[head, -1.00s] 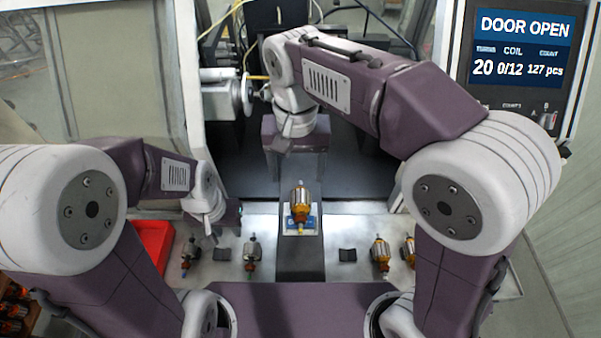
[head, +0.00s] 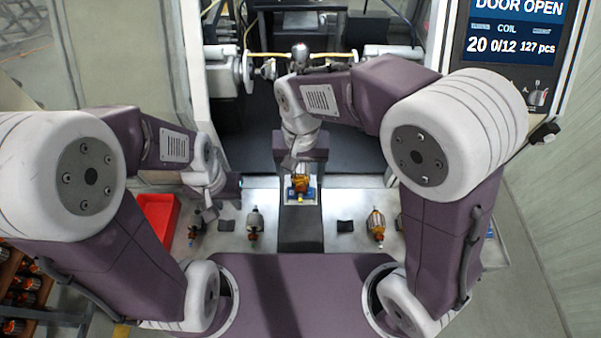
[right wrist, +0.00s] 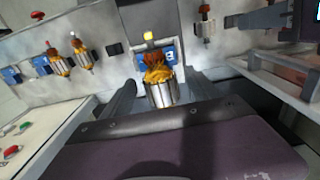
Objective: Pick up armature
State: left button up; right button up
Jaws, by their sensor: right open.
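A red bin (head: 158,216) is at the left edge. The winding machine (head: 231,74) stands behind, its screen (head: 515,35) reading "DOOR OPEN".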

aim_at(301, 169)
jog(key=shift+w, duration=0.2)
jog(key=c, duration=0.8)
grip_shut()
jog(key=shift+r, duration=0.1)
notch_tip(301, 169, up, 4)
jog(key=p, duration=0.4)
jog(key=shift+w+r+p, duration=0.1)
jog(key=shift+r+p, duration=0.15)
jog(key=shift+p, duration=0.05)
jog(key=s+d+r+p, duration=0.4)
jog(key=s+d+r, duration=0.2)
jog(key=d, duration=0.4)
jog(key=shift+r, duration=0.15)
